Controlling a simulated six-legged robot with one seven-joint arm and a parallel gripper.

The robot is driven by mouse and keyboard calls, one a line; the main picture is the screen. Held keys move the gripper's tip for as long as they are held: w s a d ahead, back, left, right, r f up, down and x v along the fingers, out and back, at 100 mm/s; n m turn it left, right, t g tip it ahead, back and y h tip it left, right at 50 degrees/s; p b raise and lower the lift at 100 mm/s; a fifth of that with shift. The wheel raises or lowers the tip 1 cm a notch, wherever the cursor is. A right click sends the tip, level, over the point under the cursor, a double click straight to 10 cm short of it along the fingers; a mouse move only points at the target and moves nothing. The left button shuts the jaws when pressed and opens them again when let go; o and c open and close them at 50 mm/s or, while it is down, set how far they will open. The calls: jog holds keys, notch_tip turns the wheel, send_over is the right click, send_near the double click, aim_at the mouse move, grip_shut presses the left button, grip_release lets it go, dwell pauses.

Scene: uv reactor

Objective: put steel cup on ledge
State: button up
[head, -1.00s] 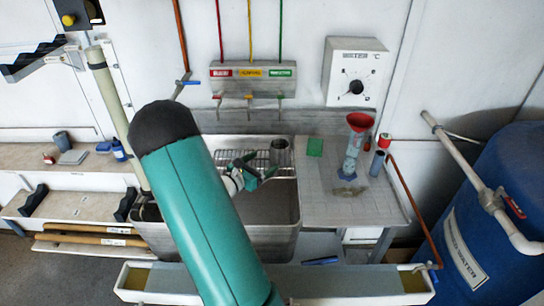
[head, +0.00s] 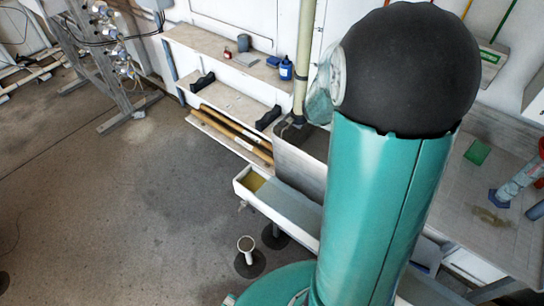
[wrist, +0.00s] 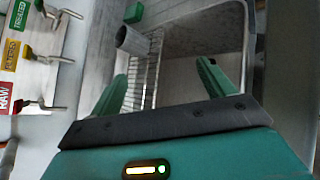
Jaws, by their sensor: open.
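A steel cup (wrist: 132,40) lies in the wrist view at the upper left, on a wire rack (wrist: 148,75) over the sink (wrist: 205,45). It looks like a grey metal cylinder. My gripper (wrist: 162,70) is open and empty, its two green fingers apart. The cup is beyond the left fingertip, not between the fingers. In the head view my arm hides the cup and gripper. A pale ledge (head: 205,42) runs along the wall at the upper left, with a lower shelf (head: 232,103) beneath; I cannot tell which is meant.
A grey cylinder (head: 243,43), a blue bottle (head: 286,68) and small items stand on the upper ledge. A white trough (head: 240,184) juts out below the sink. Labelled taps (wrist: 40,55) line the wrist view's left side. Open floor (head: 130,215) lies to the left.

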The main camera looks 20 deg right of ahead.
jog(key=s+a+r+m+t+y, duration=0.1)
jog(key=a+r+m+t+y, duration=0.1)
jog(key=a, duration=0.8)
jog(key=a+r+m+t+y, duration=0.2)
jog(key=a+r+t+y, duration=0.2)
jog(key=a, duration=0.7)
jog(key=s+a+r+m+t+y, duration=0.1)
jog(key=a+r+t+y, duration=0.3)
jog(key=a, duration=0.7)
jog(key=shift+s+a+r+m+y, duration=0.3)
jog(key=shift+r+m+y, duration=0.25)
jog(key=shift+m, duration=0.15)
jog(key=shift+d, duration=0.1)
